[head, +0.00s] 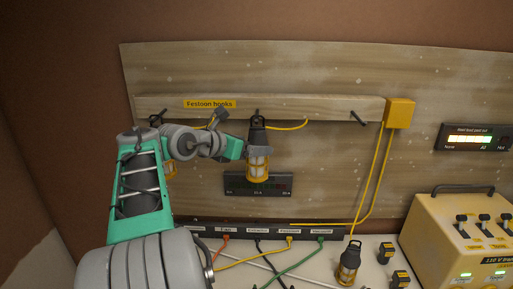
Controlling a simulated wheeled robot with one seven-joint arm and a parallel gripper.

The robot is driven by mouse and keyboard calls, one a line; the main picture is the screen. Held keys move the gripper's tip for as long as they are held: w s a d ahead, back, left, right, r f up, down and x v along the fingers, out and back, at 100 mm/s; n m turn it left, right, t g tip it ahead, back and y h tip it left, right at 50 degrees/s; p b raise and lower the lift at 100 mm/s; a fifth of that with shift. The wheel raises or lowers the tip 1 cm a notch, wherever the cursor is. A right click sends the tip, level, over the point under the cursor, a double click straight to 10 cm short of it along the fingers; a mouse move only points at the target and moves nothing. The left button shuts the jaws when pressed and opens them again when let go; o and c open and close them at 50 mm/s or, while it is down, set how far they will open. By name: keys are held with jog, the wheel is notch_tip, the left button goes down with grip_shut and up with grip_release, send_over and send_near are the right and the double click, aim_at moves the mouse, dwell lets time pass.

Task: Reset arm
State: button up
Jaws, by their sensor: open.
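My arm reaches in from the lower left toward the wooden hook rail (340,106). My gripper (258,151) is open around or right beside a caged yellow-and-black lamp (257,171). Whether its fingers touch the lamp cannot be told. This lamp hangs upright from the middle hook of the rail labelled "Festoon hooks" (209,104). A second lamp (171,169) hangs at the left hook, mostly hidden behind my arm. The right hook (358,117) is empty. A third lamp (348,263) stands on the bench.
A yellow cable runs along the rail to a yellow box (399,113). A dark display (240,185) is behind the middle lamp. Below are a labelled socket strip (270,232) with coloured cables, small yellow-and-black plugs (386,252), and a yellow power unit (440,225) at right.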

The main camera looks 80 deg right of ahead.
jog(key=v, duration=0.5)
jog(key=w+a+f+m+t+y, duration=0.3)
jog(key=w+a+f+m, duration=0.3)
jog(key=f+m, duration=0.5)
jog(key=w+a+f+m+t+y, duration=0.3)
jog(key=w+a+f+m, duration=0.3)
jog(key=f+m, duration=0.45)
jog(key=w+a+f+n+t+y+b, duration=0.1)
jog(key=w+a+f+y, duration=0.15)
jog(key=a, duration=0.75)
jog(key=w+a+f+n+t+y, duration=0.1)
jog(key=w+a+f+y, duration=0.2)
jog(key=a, duration=0.7)
jog(key=w+a+r+n+t+b, duration=0.1)
jog(key=a+n, duration=0.5)
jog(key=a, duration=1.1)
jog(key=shift+w+a+r+n+t+b, duration=0.25)
jog(key=shift+w+a+n+t+b, duration=0.15)
jog(key=shift+w+t+b, duration=0.3)
